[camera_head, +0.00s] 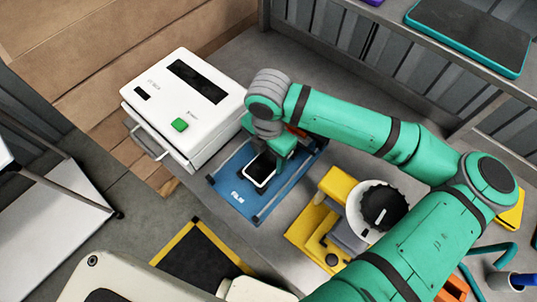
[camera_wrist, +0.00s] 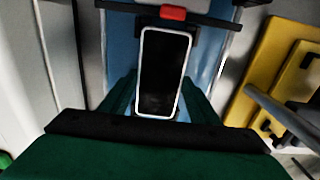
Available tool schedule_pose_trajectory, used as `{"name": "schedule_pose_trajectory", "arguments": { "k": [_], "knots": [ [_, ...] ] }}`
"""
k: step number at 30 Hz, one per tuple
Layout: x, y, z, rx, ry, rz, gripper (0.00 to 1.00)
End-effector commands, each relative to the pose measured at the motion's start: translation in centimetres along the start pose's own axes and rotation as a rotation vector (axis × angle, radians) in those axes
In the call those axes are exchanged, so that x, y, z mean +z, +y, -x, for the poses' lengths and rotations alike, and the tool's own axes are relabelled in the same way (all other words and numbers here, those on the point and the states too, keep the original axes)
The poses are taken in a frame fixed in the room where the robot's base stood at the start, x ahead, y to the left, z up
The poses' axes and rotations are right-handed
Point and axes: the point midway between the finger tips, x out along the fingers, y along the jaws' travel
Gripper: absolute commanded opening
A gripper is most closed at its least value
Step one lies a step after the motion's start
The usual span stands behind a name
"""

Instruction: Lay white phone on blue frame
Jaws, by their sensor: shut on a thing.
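The white phone (camera_head: 261,170) has a white rim and a dark screen, and in the wrist view (camera_wrist: 163,72) its screen faces the camera. My gripper (camera_head: 264,160) is shut on the phone, with a green finger on each long side in the wrist view (camera_wrist: 158,95). The blue frame (camera_head: 232,197) is a flat blue panel with dark rails, and it also shows in the wrist view (camera_wrist: 121,52). The phone is over the blue frame. I cannot tell whether it touches it. My arm hides part of the frame.
A white machine (camera_head: 192,105) with a green button stands left of the frame. A yellow fixture (camera_head: 310,220) with a black-and-white knob (camera_head: 384,207) stands to the right. A red clip (camera_wrist: 173,13) lies just beyond the phone's far end. A teal-edged tray (camera_head: 470,38) is on the upper shelf.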

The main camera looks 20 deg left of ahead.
Motion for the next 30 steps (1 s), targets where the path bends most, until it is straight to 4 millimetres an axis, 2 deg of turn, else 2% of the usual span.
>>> {"name": "schedule_pose_trajectory", "arguments": {
  "k": [2,3,5,6,17,20,30],
  "knots": [
    [0.0,0.0,0.0,0.000,0.000,0.000,0.28],
    [0.0,0.0,0.0,0.000,0.000,0.000,0.61],
    [0.0,0.0,0.0,0.000,0.000,0.000,0.75],
    [0.0,0.0,0.0,0.000,0.000,0.000,0.78],
    [0.0,0.0,0.5,0.000,0.000,0.000,0.78],
    [0.0,0.1,1.6,0.002,-0.001,0.000,0.78],
    [0.0,0.1,7.8,0.001,-0.002,0.001,0.78]
  ]
}}
